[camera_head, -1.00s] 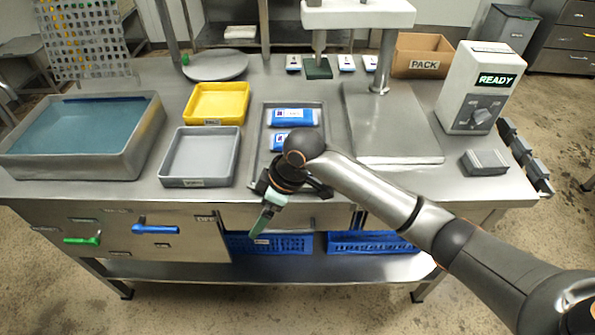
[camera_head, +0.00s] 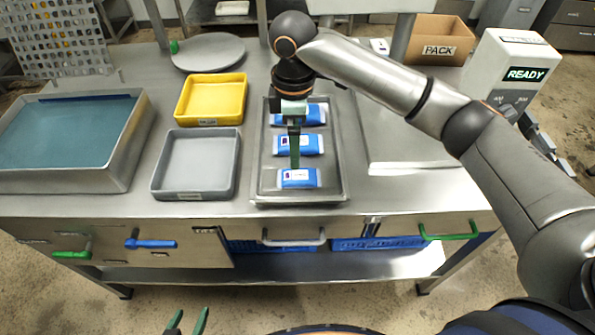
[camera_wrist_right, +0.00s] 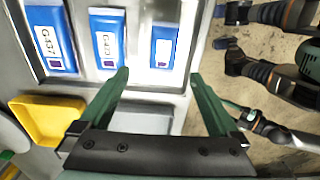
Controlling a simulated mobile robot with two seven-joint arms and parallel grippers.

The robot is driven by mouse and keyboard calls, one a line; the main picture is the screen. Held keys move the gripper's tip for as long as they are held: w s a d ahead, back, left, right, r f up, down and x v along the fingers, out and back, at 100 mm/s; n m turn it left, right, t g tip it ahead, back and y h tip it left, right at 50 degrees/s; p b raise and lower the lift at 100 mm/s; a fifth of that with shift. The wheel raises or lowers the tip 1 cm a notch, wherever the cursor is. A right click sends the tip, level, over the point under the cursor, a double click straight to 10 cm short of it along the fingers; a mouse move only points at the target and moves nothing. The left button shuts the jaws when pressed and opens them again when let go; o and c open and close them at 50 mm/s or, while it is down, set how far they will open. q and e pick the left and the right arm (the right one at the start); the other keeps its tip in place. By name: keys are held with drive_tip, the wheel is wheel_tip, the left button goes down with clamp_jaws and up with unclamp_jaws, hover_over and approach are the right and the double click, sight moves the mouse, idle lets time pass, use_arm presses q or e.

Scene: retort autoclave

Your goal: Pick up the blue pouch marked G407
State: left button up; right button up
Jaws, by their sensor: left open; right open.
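Three blue pouches with white labels lie in a row in a metal tray (camera_head: 342,185): the far pouch (camera_head: 315,115), the middle pouch (camera_head: 311,146) and the near pouch (camera_head: 308,179). In the right wrist view the far pouch (camera_wrist_right: 50,38) has a code that looks like G437 or G407; the middle pouch (camera_wrist_right: 107,40) has a similar code, and the near pouch (camera_wrist_right: 163,48) cannot be read. My right gripper (camera_head: 295,166) is open and empty above the tray, pointing down. My left gripper (camera_head: 188,322) is open and empty at the bottom edge, in front of the table.
A yellow tray (camera_head: 213,82) and a grey tray (camera_head: 197,195) stand left of the metal tray. A deep basin (camera_head: 110,178) is at far left. A metal plate (camera_head: 425,166) lies to the right, with a READY box (camera_head: 505,65) and a PACK carton (camera_head: 440,53) beyond.

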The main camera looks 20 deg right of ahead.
sight(295, 175)
drive_tip(key=f, duration=0.9)
drive_tip(key=shift+s+a+f, duration=0.1)
drive_tip(key=shift+s+f, duration=0.15)
drive_tip(key=shift+f, duration=0.1)
drive_tip(key=c, duration=1.5)
drive_tip(key=shift+o, duration=0.2)
drive_tip(key=shift+r, duration=0.1)
